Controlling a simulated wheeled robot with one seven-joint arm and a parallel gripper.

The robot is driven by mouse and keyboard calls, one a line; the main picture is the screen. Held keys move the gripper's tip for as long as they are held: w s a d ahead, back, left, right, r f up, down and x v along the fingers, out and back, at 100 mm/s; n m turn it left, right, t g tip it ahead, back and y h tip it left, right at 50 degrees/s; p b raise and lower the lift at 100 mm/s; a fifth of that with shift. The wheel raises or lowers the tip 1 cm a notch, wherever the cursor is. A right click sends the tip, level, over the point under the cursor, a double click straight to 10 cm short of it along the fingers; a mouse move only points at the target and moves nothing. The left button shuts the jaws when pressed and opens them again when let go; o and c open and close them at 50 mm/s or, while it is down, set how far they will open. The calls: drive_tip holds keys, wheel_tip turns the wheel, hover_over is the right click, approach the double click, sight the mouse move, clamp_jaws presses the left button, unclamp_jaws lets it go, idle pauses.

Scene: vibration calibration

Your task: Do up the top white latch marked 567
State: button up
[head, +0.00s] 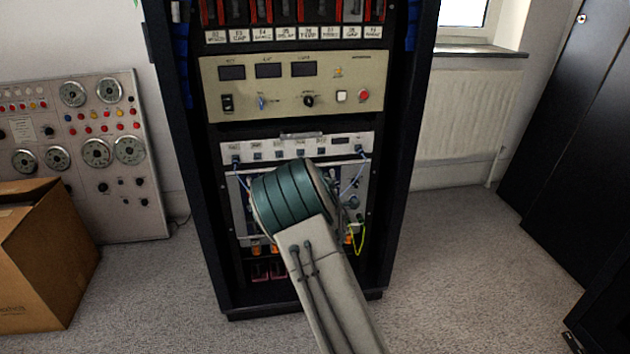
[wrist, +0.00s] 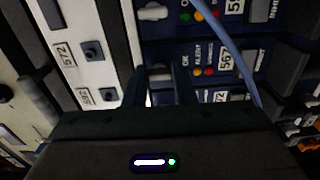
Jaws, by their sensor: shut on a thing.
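The module marked 567 (wrist: 226,64) shows in the wrist view on a dark blue panel, with a red and a yellow lamp beside its label. A white latch (wrist: 160,73), small and partly hidden, sits at the left end of that row. My gripper (wrist: 161,82) has one dark finger on each side of it and is shut on it. How far the latch is turned or pressed cannot be told. In the head view my arm covers the gripper and most of the module panel.
Another white latch (wrist: 152,12) sits on the neighbouring module. A blue cable (wrist: 232,45) crosses the panel close to the gripper. The black rack (head: 403,150) holds a beige instrument panel (head: 320,85) above.

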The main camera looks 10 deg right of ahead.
drive_tip(key=o, duration=1)
drive_tip(key=shift+s, duration=0.15)
drive_tip(key=s+p, duration=0.3)
drive_tip(key=s, duration=1)
drive_tip(key=shift+s, duration=0.3)
